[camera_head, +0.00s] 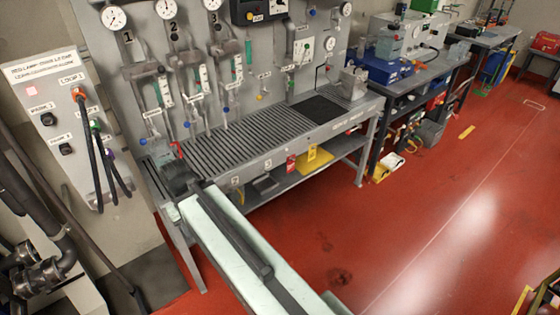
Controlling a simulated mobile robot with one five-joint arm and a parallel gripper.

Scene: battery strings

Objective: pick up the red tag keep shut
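A small red tag (291,163) shows at the front edge of the slatted bench (262,150), with pale marks too small to read. A yellow tag (312,153) is just to its right. My arm reaches up from the bottom of the picture, and my gripper (168,166) is at the left end of the bench, well left of the red tag and apart from it. A small red piece (177,150) shows right beside my gripper; I cannot tell what it is. The fingers are too small and dark to tell whether they are open or holding anything.
A back panel with gauges (168,10), tubes and valves rises behind the bench. A control panel with cables (62,115) stands at left. A lower shelf (290,185) holds a yellow item. A second workbench with a blue box (388,68) is at right.

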